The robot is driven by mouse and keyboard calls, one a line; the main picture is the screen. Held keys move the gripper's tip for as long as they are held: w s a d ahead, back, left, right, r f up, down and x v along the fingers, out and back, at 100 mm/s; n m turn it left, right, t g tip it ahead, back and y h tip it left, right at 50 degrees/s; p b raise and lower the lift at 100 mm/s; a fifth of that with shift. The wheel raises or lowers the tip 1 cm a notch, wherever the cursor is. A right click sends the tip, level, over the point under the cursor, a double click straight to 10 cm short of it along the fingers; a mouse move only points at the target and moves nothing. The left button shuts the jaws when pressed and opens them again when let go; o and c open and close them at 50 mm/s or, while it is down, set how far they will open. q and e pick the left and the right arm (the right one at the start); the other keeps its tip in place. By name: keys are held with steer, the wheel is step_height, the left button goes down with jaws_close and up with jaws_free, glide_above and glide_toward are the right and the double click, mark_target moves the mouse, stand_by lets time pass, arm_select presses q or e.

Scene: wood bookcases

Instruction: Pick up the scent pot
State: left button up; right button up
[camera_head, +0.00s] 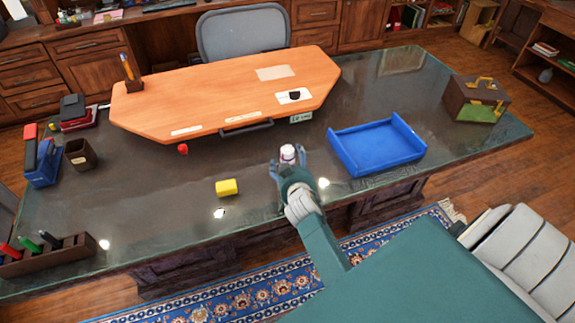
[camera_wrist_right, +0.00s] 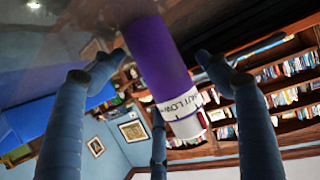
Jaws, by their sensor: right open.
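The scent pot (camera_head: 288,152) is a small pot with a white top, standing on the dark glossy desk (camera_head: 255,170). In the right wrist view the scent pot (camera_wrist_right: 165,65) shows as a purple cylinder with a white lettered band and white end. My right gripper (camera_head: 289,162) is open at the near side of the pot. In the wrist view the pot lies between the spread fingers of the right gripper (camera_wrist_right: 157,66), with visible gaps at both sides. My left gripper is not in view.
A blue tray (camera_head: 375,147) stands close on the right. A yellow block (camera_head: 227,187) and a small red item (camera_head: 183,149) lie to the left. An orange wooden desktop board (camera_head: 225,90) is behind. A brown box (camera_head: 476,98) stands at the far right.

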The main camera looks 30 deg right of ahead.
steer(key=shift+s+r, duration=0.1)
steer(key=c, duration=1.4)
steer(key=shift+r, duration=0.1)
